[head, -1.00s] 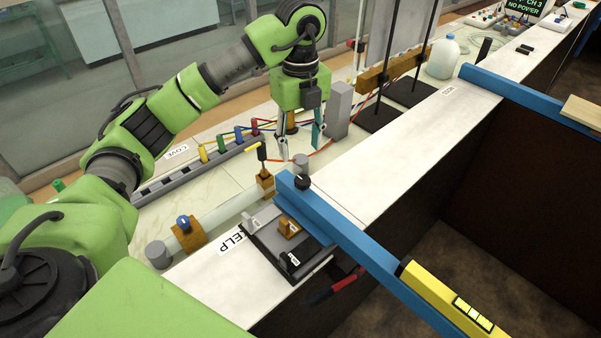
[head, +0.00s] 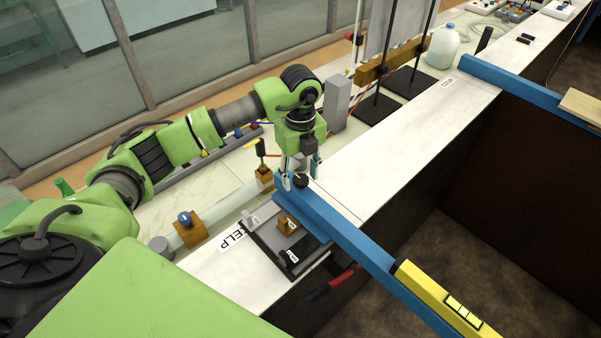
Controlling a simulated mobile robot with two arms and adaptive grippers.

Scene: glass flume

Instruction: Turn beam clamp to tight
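The beam clamp shows as a round black knob (head: 300,181) on the near end of the blue beam (head: 345,230). My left gripper (head: 300,172) points down at the knob, with one finger to the left of it and one to its right and slightly behind. The fingers are apart, and the knob shows between and just in front of them. I cannot tell whether either finger touches it. The knob's marking is too small to read. My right gripper is not in view.
A dark panel (head: 265,240) with small tags lies beside the beam. A red-handled tool (head: 330,284) is below it. A yellow level (head: 445,300) lies on the beam. An upright grey block (head: 337,103) stands behind my gripper. The white ledge (head: 390,150) to the right is clear.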

